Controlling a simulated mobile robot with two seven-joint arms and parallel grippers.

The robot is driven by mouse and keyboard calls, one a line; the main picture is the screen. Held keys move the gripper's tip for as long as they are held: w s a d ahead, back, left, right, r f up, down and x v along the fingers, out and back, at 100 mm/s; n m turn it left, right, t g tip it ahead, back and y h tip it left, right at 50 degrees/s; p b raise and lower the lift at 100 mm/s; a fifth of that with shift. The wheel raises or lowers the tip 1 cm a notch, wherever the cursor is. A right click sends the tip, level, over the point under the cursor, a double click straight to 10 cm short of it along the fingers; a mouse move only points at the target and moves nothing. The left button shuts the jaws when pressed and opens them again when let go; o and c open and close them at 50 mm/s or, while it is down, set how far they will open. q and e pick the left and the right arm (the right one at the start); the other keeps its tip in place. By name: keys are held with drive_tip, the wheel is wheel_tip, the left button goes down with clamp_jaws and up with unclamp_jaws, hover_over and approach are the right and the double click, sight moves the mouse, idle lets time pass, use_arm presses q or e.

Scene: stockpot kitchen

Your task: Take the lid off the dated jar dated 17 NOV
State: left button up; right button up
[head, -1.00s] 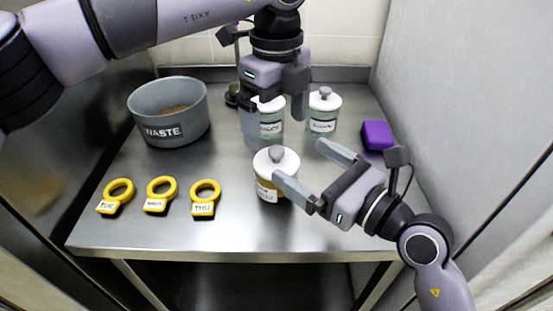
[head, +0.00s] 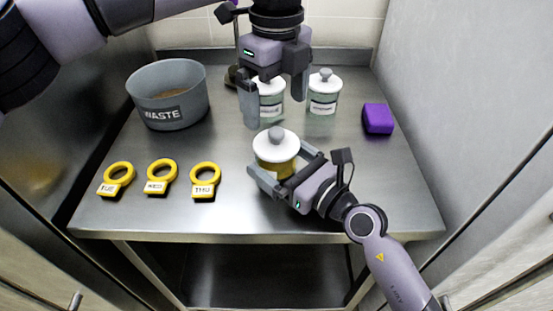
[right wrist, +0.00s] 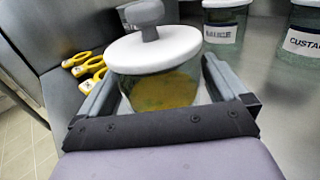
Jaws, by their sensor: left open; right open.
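The front jar has a white lid (head: 276,145) with a grey knob, clear walls and yellow contents (right wrist: 165,90). Its label is hidden now. My right gripper (head: 284,163) is open, its fingers on either side of this jar's body, below the lid; contact cannot be told. Two more lidded jars stand behind: the back-left jar (head: 270,106) and the back-right jar (head: 324,92), labelled CUSTARD in the right wrist view (right wrist: 302,38). My left gripper (head: 273,98) is open and empty by the back-left jar, partly covering it. I can read no date on any jar.
A grey WASTE bin (head: 168,95) stands at the back left. Yellow ring tags marked TUE (head: 117,180), WED (head: 161,178) and THU (head: 205,180) lie at the front left. A purple block (head: 377,118) lies at right. The right front of the table is clear.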

sight(276, 131)
drive_tip(key=shift+w+a, duration=0.35)
drive_tip(key=c, duration=1.2)
use_arm(q)
drive_tip(key=r+m, duration=0.1)
drive_tip(key=m, duration=0.2)
drive_tip(key=shift+s+r+m+t, duration=0.3)
drive_tip(key=shift+s+r, duration=0.05)
drive_tip(key=shift+s, duration=0.05)
drive_tip(key=f+m, duration=0.1)
drive_tip(key=f, duration=0.2)
drive_tip(key=f+m, duration=0.2)
drive_tip(key=f, duration=0.1)
drive_tip(key=f+m+t, duration=0.1)
drive_tip(key=f+m, duration=0.1)
drive_tip(key=f, duration=0.1)
drive_tip(key=shift+w, duration=0.4)
drive_tip(key=c, duration=0.9)
